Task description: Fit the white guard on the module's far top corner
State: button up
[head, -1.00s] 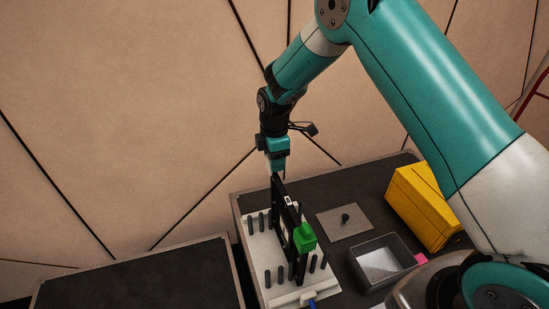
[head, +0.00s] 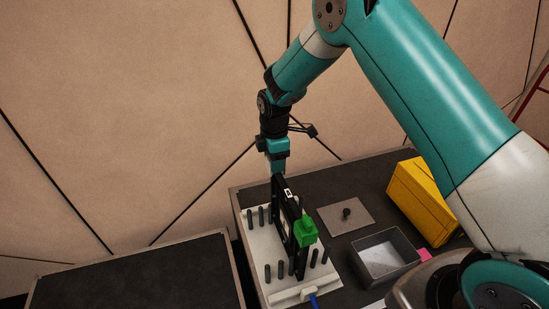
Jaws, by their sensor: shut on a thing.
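The module (head: 284,218) is a thin black frame standing upright in a pale rack (head: 256,262) with dark pegs. A green guard (head: 306,232) sits on its near top corner. My gripper (head: 277,172) points straight down at the module's far top corner, with its tips touching it or just above it; I cannot tell which. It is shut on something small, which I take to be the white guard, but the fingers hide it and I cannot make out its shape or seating.
Right of the rack are a grey plate (head: 328,221) with a dark knob, an open grey bin (head: 361,262) and a yellow box (head: 417,205). A blue item (head: 314,300) is at the rack's near end. An empty dark table (head: 140,277) stands at left.

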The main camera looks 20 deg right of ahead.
dwell(0.4)
jog(key=o, duration=1.4)
jog(key=shift+r, duration=0.1)
jog(key=shift+r+p, duration=2.6)
jog(key=shift+r, duration=1.35)
